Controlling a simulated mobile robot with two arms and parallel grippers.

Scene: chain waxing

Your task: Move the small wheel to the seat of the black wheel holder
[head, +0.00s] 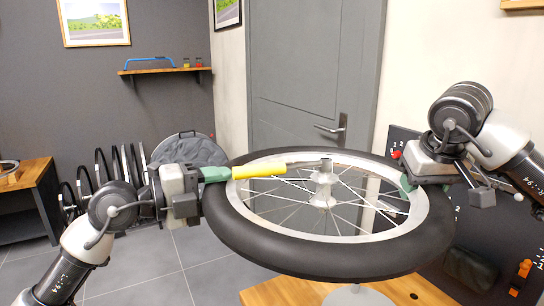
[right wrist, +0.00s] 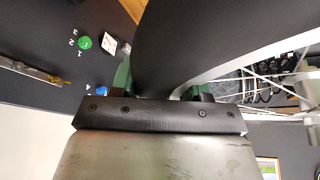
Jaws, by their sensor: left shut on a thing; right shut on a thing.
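A spoked wheel (head: 330,262) with a black tire and silver rim fills the middle of the head view, lying nearly flat above the table. My right gripper (head: 406,182) is shut on its tire at the right side; the right wrist view shows the tire (right wrist: 185,45) between the green fingers (right wrist: 163,85). My left gripper (head: 228,173) is over the wheel's left side, shut at the end of a yellow handle (head: 260,171). A silver shaft runs from the handle toward the hub (head: 323,180); contact there is unclear. I cannot make out the black wheel holder.
A wooden table (head: 270,296) is below the wheel, with a grey round piece (head: 357,296) partly hidden under it. Several wheels (head: 100,175) stand on the floor at the left. A wooden cabinet (head: 40,190) is at far left. A dark tool board (head: 490,240) is at right.

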